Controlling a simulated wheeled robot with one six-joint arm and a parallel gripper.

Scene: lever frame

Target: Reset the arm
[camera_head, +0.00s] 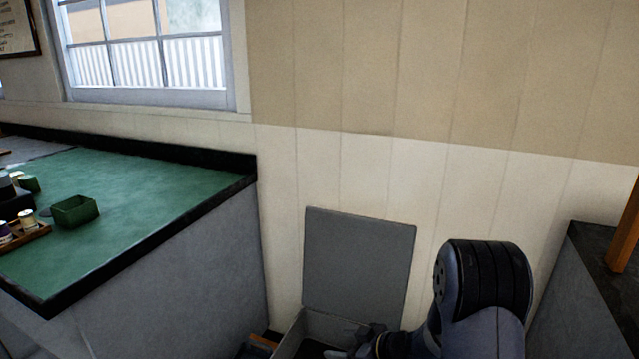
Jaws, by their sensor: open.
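My arm (480,285) rises at the lower right, bent at a dark, rounded joint. Its forward part reaches left and low, toward a grey box (292,333) with its lid (358,262) standing open. My gripper (340,353) is at the bottom edge of the view, at or over the box's opening. It is small, dark and partly cut off. The jaws are open, and I see nothing held between them. I cannot tell whether the gripper touches the box. The inside of the box is mostly hidden.
A counter with a green mat (135,190) stands at left, holding a green container (75,211) and a wooden tray (22,238) with small items. A dark-topped grey counter (590,260) stands at right, with an orange-brown post (625,235). A panelled wall (420,150) closes the back.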

